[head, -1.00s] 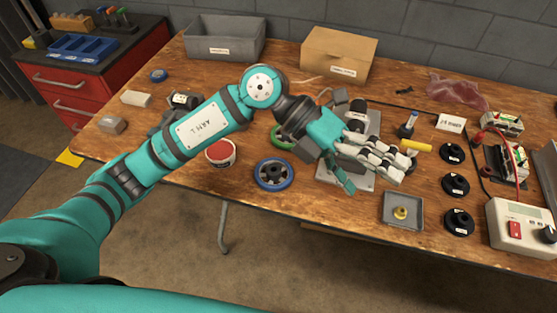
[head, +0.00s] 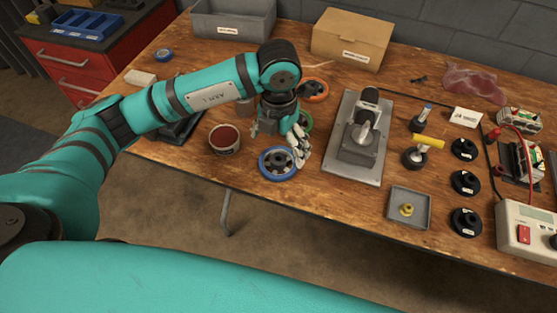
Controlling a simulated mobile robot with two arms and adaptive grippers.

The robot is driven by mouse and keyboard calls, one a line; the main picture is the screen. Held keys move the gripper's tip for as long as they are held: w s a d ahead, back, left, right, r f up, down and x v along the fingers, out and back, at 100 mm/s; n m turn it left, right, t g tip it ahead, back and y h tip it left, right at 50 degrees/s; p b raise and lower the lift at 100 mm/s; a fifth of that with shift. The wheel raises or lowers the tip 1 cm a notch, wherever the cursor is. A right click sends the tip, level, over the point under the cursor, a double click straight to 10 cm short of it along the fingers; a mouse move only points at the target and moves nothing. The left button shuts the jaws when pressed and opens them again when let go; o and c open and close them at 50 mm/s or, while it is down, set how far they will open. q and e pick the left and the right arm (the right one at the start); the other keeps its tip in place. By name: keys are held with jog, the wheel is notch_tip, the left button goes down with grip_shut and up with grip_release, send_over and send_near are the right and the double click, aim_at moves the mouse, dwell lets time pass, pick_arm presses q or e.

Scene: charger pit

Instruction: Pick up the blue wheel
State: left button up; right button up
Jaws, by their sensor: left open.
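The blue wheel (head: 279,163), a blue ring with a dark spoked hub, lies flat near the front edge of the wooden bench in the head view. My left gripper (head: 284,146) is open and points down over the wheel's upper right side. Its pale fingers cover part of the wheel's right rim. I cannot tell whether they touch it. A green wheel (head: 306,122) lies just behind, partly hidden by the gripper. An orange wheel (head: 314,91) lies farther back. My right gripper is not in view.
A small grey tray (head: 409,208), several black discs and a power box (head: 527,229) stand farther right. A cardboard box (head: 351,38) is at the back.

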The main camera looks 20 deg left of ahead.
aim_at(276, 160)
pick_arm(q)
jog(key=shift+f, duration=0.75)
jog(key=f, duration=0.4)
jog(key=shift+s+a+p, duration=0.25)
jog(key=shift+p, duration=0.15)
jog(key=shift+f, duration=0.65)
jog(key=shift+w, duration=0.1)
jog(key=c, duration=1.1)
jog(key=shift+c, duration=0.2)
jog(key=shift+r, duration=0.15)
notch_tip(276, 160, up, 4)
jog(key=p, duration=0.2)
jog(key=shift+p, duration=0.3)
jog(key=s+d, duration=0.2)
jog(key=d, duration=0.2)
jog(key=s+d, duration=0.2)
jog(key=d, duration=0.3)
jog(key=s+d, duration=0.3)
jog(key=d, duration=0.2)
jog(key=shift+d+r, duration=0.25)
jog(key=shift+r, duration=0.15)
